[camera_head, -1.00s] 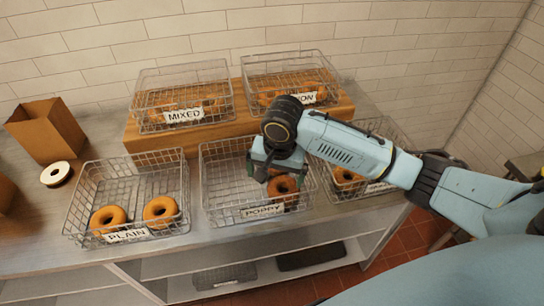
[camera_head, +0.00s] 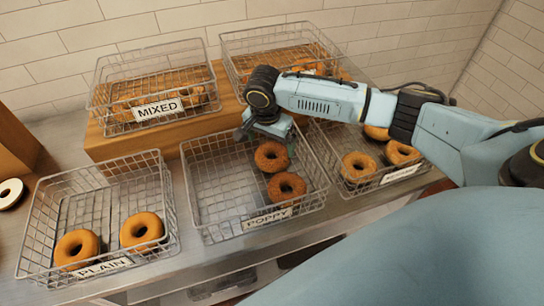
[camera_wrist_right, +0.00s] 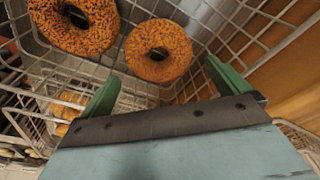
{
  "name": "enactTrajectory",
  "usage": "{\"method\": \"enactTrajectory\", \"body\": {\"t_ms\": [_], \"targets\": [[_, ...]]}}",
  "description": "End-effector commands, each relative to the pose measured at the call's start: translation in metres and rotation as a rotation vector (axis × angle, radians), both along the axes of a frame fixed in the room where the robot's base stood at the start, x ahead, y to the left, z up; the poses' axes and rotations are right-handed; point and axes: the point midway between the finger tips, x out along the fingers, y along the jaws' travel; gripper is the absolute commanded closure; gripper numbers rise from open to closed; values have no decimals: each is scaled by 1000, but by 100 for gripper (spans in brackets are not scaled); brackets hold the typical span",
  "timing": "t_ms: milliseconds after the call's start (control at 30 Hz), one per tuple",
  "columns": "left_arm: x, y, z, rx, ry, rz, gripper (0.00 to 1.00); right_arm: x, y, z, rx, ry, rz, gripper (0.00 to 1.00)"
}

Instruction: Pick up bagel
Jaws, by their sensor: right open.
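Two brown seeded bagels lie in the POPPY wire basket (camera_head: 207,205). The rear bagel (camera_head: 261,163) and the front bagel (camera_head: 275,194) are close together on its right side. My right gripper (camera_head: 268,133) is over the back edge of this basket, just behind the rear bagel. In the right wrist view the open gripper (camera_wrist_right: 163,82) has two green fingers apart with nothing between them. One bagel (camera_wrist_right: 140,64) lies ahead of the fingers, and a larger-looking bagel (camera_wrist_right: 100,42) is at upper left, cut by the frame. My left gripper is not in view.
The PLAIN basket (camera_head: 35,235) holds two bagels at left. Another labelled basket (camera_head: 345,185) with several bagels stands close at right. The MIXED basket (camera_head: 97,95) and another basket stand behind on a wooden riser (camera_head: 110,147). The POPPY basket's left half is clear.

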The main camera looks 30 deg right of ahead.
Motion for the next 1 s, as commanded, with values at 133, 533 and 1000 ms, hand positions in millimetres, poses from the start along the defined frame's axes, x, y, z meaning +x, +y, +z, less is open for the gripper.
{"method": "enactTrajectory", "body": {"t_ms": [133,533,1000], "targets": [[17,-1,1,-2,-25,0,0,0,-1,-11,-1,2,1,0],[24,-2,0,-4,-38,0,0,1,-6,-55,-1,0,1,0],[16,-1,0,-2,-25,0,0,1,-6,-54,0,-1,1,31]]}}
